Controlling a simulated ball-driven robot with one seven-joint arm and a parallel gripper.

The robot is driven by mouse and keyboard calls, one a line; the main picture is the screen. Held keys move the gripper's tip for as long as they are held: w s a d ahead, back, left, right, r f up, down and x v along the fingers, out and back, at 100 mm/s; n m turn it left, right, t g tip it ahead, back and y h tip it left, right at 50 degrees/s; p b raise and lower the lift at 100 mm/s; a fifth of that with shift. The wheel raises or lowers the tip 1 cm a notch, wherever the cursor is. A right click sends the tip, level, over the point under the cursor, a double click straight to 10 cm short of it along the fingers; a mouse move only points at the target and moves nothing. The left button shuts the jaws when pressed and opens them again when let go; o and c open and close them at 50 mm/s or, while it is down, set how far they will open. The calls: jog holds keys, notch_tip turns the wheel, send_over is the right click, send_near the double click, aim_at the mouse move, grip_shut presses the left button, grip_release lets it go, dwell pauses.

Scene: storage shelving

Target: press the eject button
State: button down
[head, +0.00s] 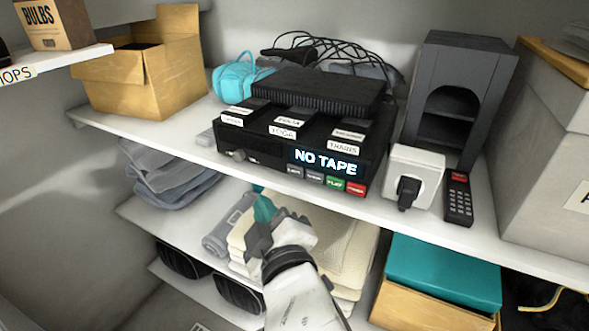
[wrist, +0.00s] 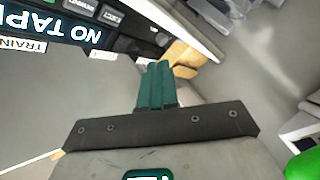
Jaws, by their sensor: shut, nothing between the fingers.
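The black tape player (head: 255,150) stands on the white shelf, and its lit display reads NO TAPE. A row of small buttons runs under the display: two grey ones, a green one (head: 334,184) and a red one (head: 356,189). The leftmost grey button (head: 294,172) seems to be the eject button, but its small label is hard to read; it also shows upside down in the wrist view (wrist: 110,16). My gripper (head: 263,210) is shut and empty, its teal fingers together (wrist: 155,68). It is below and left of the buttons, apart from the player.
Labelled tapes (head: 285,128) lie on top of the player. A white socket block with a black plug (head: 412,172) and a remote (head: 458,198) stand right of it. The shelf's front edge (head: 350,207) lies between my gripper and the player.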

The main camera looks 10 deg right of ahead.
aim_at(295, 171)
jog(key=shift+w+d+p, duration=0.35)
jog(key=shift+w+d, duration=0.35)
jog(key=shift+w, duration=0.35)
jog(key=shift+w+d+p, duration=0.3)
jog(key=shift+w+d, duration=0.35)
jog(key=shift+w, duration=0.35)
jog(key=shift+w+d+p, duration=0.35)
jog(key=shift+w+d, duration=0.35)
jog(key=shift+w, duration=0.35)
jog(key=shift+w+d+r, duration=0.1)
jog(key=shift+w+d+p, duration=0.1)
jog(key=shift+w+p, duration=0.1)
jog(key=shift+p, duration=0.1)
jog(key=shift+w+d, duration=0.25)
jog(key=shift+w, duration=0.1)
dwell(0.3)
jog(key=shift+s, duration=0.1)
jog(key=shift+s+a, duration=0.45)
jog(key=shift+s, duration=0.15)
dwell(0.3)
